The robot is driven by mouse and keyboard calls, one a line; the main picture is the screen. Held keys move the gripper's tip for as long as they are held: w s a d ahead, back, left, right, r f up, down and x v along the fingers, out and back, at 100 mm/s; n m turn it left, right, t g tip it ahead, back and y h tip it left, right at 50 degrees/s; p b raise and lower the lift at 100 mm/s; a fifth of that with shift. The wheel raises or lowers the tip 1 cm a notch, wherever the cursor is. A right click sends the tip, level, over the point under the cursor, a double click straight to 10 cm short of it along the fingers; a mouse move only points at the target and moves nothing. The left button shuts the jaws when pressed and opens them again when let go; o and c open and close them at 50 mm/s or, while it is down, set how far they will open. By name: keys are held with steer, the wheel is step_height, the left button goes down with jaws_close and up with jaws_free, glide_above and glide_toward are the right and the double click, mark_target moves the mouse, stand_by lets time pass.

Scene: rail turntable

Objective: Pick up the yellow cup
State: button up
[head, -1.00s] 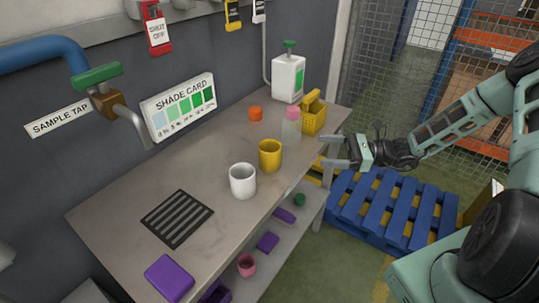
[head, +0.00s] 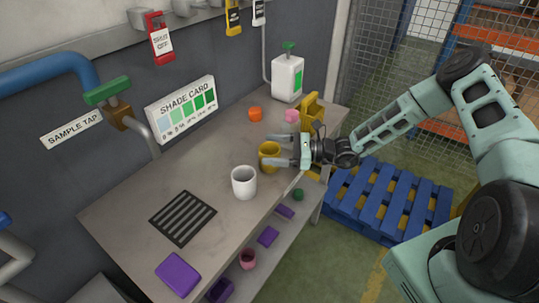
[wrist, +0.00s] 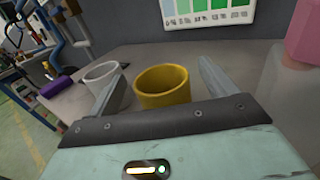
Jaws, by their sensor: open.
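The yellow cup (head: 269,149) stands upright on the bench, and my gripper (head: 274,149) is at it from the right, partly covering it in the head view. In the wrist view the yellow cup (wrist: 162,86) sits between my two open fingers (wrist: 160,85), with a gap to the finger on each side. Its lower part is hidden behind the gripper body. My gripper is open and holds nothing.
A white cup (head: 244,182) stands close by, in front of the yellow one. A pink-capped bottle (head: 292,116), an orange item (head: 255,114) and a yellow caddy (head: 311,108) are behind. A black grate (head: 182,217) and purple block (head: 178,274) lie toward the front.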

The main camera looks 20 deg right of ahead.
steer(key=shift+w+a, duration=0.3)
steer(key=shift+a, duration=0.25)
steer(key=c, duration=1.1)
steer(key=shift+o, duration=0.2)
